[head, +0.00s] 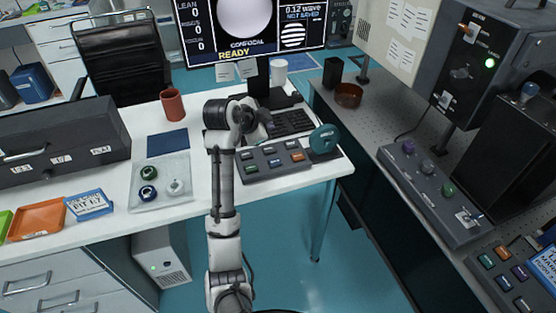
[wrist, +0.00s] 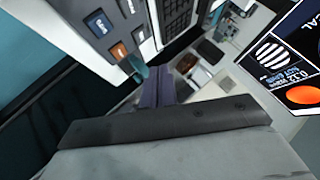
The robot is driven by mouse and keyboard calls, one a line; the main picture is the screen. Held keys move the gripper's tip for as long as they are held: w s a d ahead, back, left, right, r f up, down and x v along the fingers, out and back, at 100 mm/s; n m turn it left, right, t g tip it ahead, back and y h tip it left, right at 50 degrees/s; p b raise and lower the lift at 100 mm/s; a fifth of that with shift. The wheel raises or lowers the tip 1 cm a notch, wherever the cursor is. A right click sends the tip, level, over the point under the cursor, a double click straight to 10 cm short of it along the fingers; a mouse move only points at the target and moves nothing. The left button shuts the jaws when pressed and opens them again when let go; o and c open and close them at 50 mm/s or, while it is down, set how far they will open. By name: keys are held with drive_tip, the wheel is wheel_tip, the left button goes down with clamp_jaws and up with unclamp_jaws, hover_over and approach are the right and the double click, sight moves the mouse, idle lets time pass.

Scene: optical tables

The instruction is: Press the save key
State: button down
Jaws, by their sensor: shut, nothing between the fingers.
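The grey key box (head: 284,170) lies on the white desk, with two rows of coloured keys. In the wrist view the key box (wrist: 75,40) fills the upper left, showing a blue key (wrist: 99,23) and an orange key (wrist: 119,51); their labels are too small to read surely, so I cannot tell which is save. My gripper (wrist: 158,84) is shut and empty, beside the box's edge in that view. In the head view my gripper is mostly hidden by my wrist, just behind the box. The monitor (head: 248,45) reads "READY" and "NOT SAVED".
A black keyboard (head: 292,122) lies behind the key box. A teal round piece (head: 324,138) stands at its right. A red mug (head: 172,104) and a tray with rings (head: 150,201) are to the left. A second key box (head: 512,287) sits on the right table.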

sight(272, 164)
drive_tip(key=shift+s+d+f+m+g, duration=0.35)
drive_tip(key=shift+d+f+g, duration=0.15)
drive_tip(key=shift+d+f, duration=0.2)
drive_tip(key=shift+f, duration=0.1)
wheel_tip(272, 164, down, 9)
drive_tip(key=b, duration=0.6)
drive_tip(key=shift+r, duration=0.2)
idle(1.4)
drive_tip(key=shift+f+b, duration=0.4)
drive_tip(key=shift+f, duration=0.45)
idle(0.7)
drive_tip(key=shift+r, duration=0.15)
drive_tip(key=shift+r+p, duration=0.4)
drive_tip(key=shift+r, duration=0.35)
